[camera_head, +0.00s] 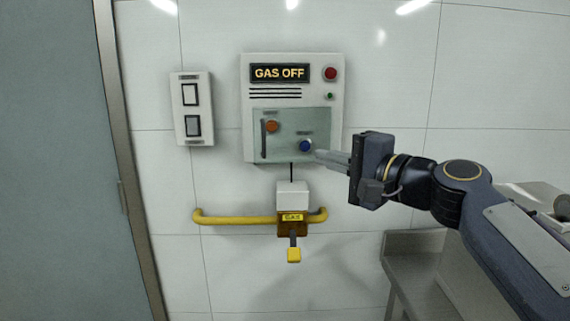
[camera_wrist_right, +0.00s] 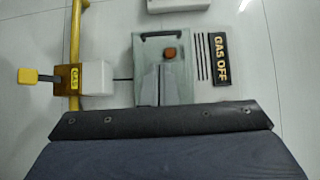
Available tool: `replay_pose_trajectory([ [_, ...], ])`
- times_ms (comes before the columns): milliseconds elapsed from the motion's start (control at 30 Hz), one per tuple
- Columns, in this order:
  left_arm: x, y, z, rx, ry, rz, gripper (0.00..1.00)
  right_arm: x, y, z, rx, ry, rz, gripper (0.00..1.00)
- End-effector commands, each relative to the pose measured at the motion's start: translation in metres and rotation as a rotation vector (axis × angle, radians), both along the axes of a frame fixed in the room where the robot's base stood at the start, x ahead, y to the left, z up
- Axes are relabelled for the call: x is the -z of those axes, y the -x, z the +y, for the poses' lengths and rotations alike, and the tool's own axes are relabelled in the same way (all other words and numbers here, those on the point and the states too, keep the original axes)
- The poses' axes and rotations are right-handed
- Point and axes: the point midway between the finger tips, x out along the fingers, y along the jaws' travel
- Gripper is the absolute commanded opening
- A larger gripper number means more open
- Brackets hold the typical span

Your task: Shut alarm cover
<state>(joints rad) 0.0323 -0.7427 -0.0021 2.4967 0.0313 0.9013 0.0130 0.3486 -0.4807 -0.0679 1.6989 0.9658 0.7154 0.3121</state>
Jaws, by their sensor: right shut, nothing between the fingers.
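The alarm cover (camera_head: 285,148) is a clear greenish pane with a dark upright handle (camera_head: 263,140) at its left side. It lies over the lower part of the white alarm panel (camera_head: 247,85) and looks flat against it; a small gap cannot be ruled out. An orange button (camera_head: 271,126) and a blue button (camera_head: 305,146) show through it. My right gripper (camera_head: 318,155) is shut and empty, its tips at the cover's lower right, near the blue button. In the wrist view its fingers (camera_wrist_right: 160,82) overlap the cover (camera_wrist_right: 143,50); contact is unclear. My left gripper is out of view.
The panel carries a lit GAS OFF sign (camera_head: 279,73) and a red lamp (camera_head: 330,73). A switch plate (camera_head: 192,110) is to the left. Below are a yellow gas pipe (camera_head: 235,219) and a valve with a yellow handle (camera_head: 293,255). A metal bench (camera_head: 420,275) stands lower right.

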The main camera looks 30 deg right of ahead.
Motion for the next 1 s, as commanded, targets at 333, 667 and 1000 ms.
replay_pose_trajectory([
  [333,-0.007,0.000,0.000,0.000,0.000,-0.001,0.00,0.000,-0.058,0.011,-0.004,-0.003,0.004,0.00],
  [667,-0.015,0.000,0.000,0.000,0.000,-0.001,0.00,0.001,-0.118,0.022,-0.003,-0.001,0.003,0.00],
  [1000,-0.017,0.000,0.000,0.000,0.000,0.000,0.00,0.001,-0.136,0.025,-0.001,0.000,0.001,0.00],
])
